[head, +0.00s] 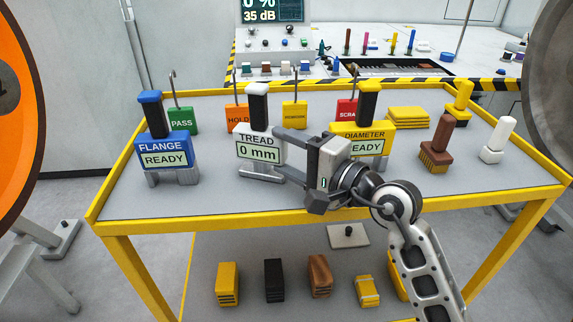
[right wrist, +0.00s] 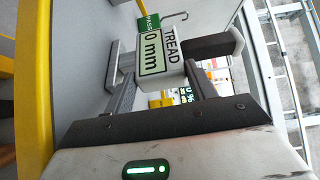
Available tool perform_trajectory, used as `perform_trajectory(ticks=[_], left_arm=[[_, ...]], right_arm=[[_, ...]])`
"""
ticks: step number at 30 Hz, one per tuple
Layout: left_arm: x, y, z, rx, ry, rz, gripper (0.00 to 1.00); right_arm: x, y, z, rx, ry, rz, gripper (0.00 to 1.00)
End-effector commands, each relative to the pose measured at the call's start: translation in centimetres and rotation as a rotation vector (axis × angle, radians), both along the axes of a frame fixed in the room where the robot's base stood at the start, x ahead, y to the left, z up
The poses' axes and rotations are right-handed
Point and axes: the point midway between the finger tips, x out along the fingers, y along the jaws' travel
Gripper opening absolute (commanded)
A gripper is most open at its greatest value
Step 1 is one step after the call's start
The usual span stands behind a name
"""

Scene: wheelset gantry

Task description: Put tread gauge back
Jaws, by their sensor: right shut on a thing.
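The tread gauge (head: 258,138) is white with a black, white-topped handle; its display reads "TREAD 0 mm". It is upright at the middle of the yellow-edged table (head: 215,205); I cannot tell whether its feet touch the top. My right gripper (head: 272,154) reaches it from the right and is shut on its body. In the right wrist view the gauge (right wrist: 160,52) sits between the two fingers of the gripper (right wrist: 160,82). My left gripper is not in view.
The blue flange gauge (head: 163,148) stands to the left and the yellow diameter gauge (head: 376,131) close behind my right gripper. Hooked tags, including green PASS (head: 183,121) and orange HOLD (head: 237,117), stand along the back.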

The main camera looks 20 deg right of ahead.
Motion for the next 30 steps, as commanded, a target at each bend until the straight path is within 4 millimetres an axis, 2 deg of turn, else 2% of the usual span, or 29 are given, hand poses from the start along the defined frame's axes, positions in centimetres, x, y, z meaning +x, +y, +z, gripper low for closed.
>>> perform_trajectory(ticks=[9,10,12,23,26,30], left_arm=[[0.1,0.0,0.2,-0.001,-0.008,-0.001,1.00],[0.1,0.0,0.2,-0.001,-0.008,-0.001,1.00],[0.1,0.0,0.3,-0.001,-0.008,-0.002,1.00],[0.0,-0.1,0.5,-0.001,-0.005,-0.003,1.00],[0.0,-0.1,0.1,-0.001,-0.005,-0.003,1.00],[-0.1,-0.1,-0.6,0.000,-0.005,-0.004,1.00]], right_arm=[[0.0,0.0,-0.1,0.001,-0.005,-0.001,0.10],[0.0,0.0,-0.2,-0.001,-0.002,-0.001,0.59],[0.0,0.0,-0.1,0.000,-0.001,-0.001,0.78],[-0.1,-0.1,0.3,0.000,-0.001,-0.002,0.78],[-1.1,-0.7,-0.1,-0.003,-0.001,-0.004,0.78],[-3.7,-2.0,-0.2,-0.005,0.001,-0.003,0.78]])
